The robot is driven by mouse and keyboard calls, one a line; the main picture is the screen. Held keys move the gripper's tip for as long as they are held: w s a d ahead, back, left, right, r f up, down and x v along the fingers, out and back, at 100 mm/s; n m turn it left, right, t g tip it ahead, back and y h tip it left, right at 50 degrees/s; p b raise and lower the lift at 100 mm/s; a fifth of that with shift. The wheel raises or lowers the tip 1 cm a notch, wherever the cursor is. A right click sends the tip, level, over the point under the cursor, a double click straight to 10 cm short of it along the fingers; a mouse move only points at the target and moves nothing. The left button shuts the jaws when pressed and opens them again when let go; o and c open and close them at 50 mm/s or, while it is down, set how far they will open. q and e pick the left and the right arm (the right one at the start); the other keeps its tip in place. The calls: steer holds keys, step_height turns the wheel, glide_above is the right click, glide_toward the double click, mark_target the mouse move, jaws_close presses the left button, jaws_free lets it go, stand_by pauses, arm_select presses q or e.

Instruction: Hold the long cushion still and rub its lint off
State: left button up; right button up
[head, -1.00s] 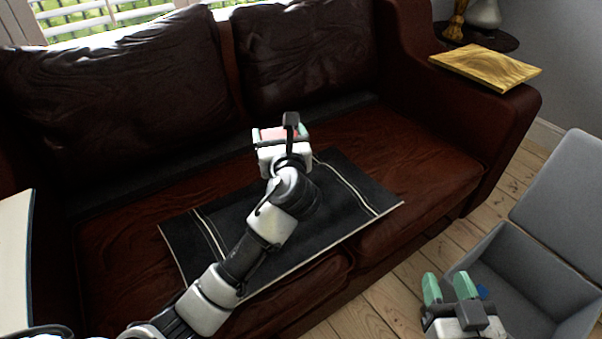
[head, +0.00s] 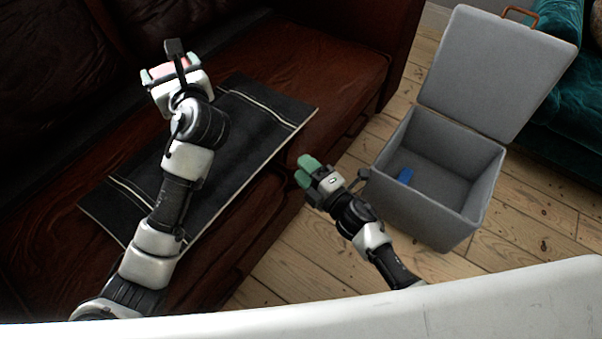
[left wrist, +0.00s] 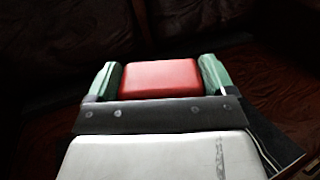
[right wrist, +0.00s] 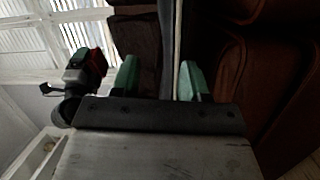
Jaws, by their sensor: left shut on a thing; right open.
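The long cushion (head: 245,125), dark and flat with pale stripes near its ends, lies on the brown sofa seat. My left gripper (head: 170,70) is shut on a red block-like thing (left wrist: 160,78), seen between its green fingers in the left wrist view. It is over the cushion's back edge; I cannot tell whether the red thing touches the cushion. My right gripper (head: 308,168) is open and empty, in front of the sofa, right of the cushion. The right wrist view shows a gap between its fingers (right wrist: 158,80). Lint cannot be made out on the cushion.
An open grey box (head: 440,225) with its lid (head: 495,70) raised stands on the floorboards, right of my right gripper. A teal seat (head: 560,120) is at the far right. Bare floor (head: 530,235) shows around the box.

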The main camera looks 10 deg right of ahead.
mark_target(273, 153)
steer(key=w+a+n, duration=0.1)
steer(key=w+a, duration=0.2)
steer(key=w+a+f+g, duration=0.1)
steer(key=w+a, duration=0.2)
steer(key=w+a+f+n+y, duration=0.1)
steer(key=w+a, duration=0.1)
steer(key=w, duration=0.1)
steer(key=shift+w+a+f+n, duration=0.15)
steer(key=shift+w+a+n, duration=0.15)
steer(key=shift+a, duration=0.1)
jaws_close()
